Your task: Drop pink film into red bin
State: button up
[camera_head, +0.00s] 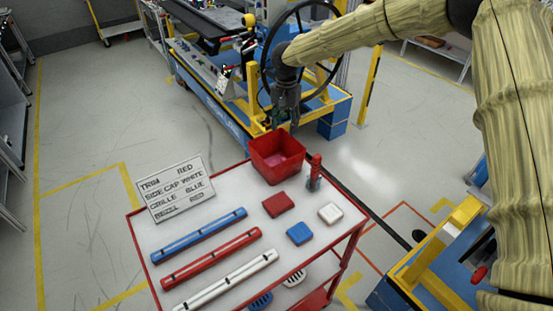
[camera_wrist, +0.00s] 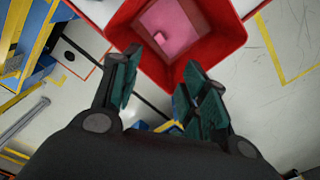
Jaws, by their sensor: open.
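The red bin (camera_head: 264,169) stands at the back edge of the cart top. In the wrist view the red bin (camera_wrist: 228,40) opens toward me just beyond my fingertips. Pink film (camera_wrist: 178,28) lies on the bin's floor, and a little of it shows inside the bin in the head view. My gripper (camera_head: 286,118) is above the bin, pointing down. In the wrist view my gripper (camera_wrist: 160,75) has its two teal-padded fingers apart, with nothing between them. The fingers are near the bin's rim; I cannot tell whether they touch it.
The cart top (camera_head: 160,235) holds a sign (camera_head: 176,188), blue, red and white bars, small red, blue and white blocks, and a red-topped container (camera_head: 314,172) right of the bin. A blue and yellow machine with a steering wheel (camera_head: 300,55) stands behind. Floor at left is clear.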

notch_tip(320, 180, up, 8)
jog(key=shift+r, duration=0.25)
dwell(0.5)
